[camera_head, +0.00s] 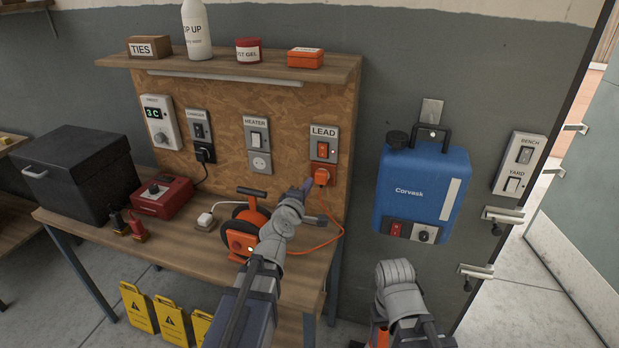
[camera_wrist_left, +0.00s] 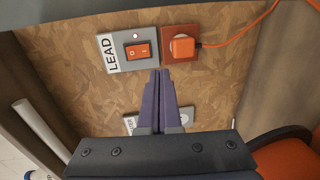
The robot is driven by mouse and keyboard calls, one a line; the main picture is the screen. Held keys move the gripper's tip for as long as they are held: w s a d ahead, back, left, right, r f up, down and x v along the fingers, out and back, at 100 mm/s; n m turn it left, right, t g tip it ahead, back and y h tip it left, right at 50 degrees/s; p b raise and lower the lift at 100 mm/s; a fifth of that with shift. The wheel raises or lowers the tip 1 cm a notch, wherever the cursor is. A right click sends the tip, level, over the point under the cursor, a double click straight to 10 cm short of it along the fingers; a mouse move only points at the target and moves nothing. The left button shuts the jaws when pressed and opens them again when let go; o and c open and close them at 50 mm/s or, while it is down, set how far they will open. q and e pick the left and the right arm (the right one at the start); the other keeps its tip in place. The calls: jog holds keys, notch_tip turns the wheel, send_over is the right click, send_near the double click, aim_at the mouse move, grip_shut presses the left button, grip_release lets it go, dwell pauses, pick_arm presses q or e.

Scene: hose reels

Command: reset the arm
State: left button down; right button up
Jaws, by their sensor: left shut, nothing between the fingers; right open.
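My left gripper (camera_head: 308,185) is in front of the board, near the LEAD outlet. In the left wrist view its two purple fingers (camera_wrist_left: 162,74) are together with nothing between them. The tips appear just short of the LEAD switch (camera_wrist_left: 137,51) and its orange socket (camera_wrist_left: 181,46); whether they touch the board I cannot tell. The orange LEAD switch also shows in the head view (camera_head: 323,150). An orange plug (camera_head: 321,176) sits in the socket with its cord attached. My right arm shows at the lower right, but its gripper is out of sight.
A red box (camera_head: 162,195) and a black box (camera_head: 85,165) stand further left. A blue Corvask tank (camera_head: 422,190) hangs on the wall at right. A shelf (camera_head: 225,66) overhangs the board.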

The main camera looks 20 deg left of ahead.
pick_arm(q)
jog(key=shift+s+f, duration=0.15)
jog(key=shift+s, duration=0.85)
jog(key=s+d+f+m+g+h, duration=0.2)
jog(key=s+d+f+m+g, duration=0.2)
jog(key=d+f+m, duration=0.3)
jog(key=s+d+f+m+g+h, duration=0.2)
jog(key=s+d+f+m+g, duration=0.25)
jog(key=d, duration=0.45)
jog(key=s+f+m+g+y, duration=0.3)
jog(key=s+f+m+g, duration=0.1)
jog(key=s, duration=0.4)
jog(key=s+a+f+m+g+y, duration=0.1)
jog(key=s+f+m+g+y, duration=0.2)
jog(key=s+m, duration=0.3)
jog(key=s+g, duration=0.1)
jog(key=s, duration=0.2)
jog(key=shift+s+a+f, duration=0.15)
jog(key=shift+s+f, duration=0.05)
jog(key=shift+f, duration=0.15)
jog(key=shift+g, duration=0.25)
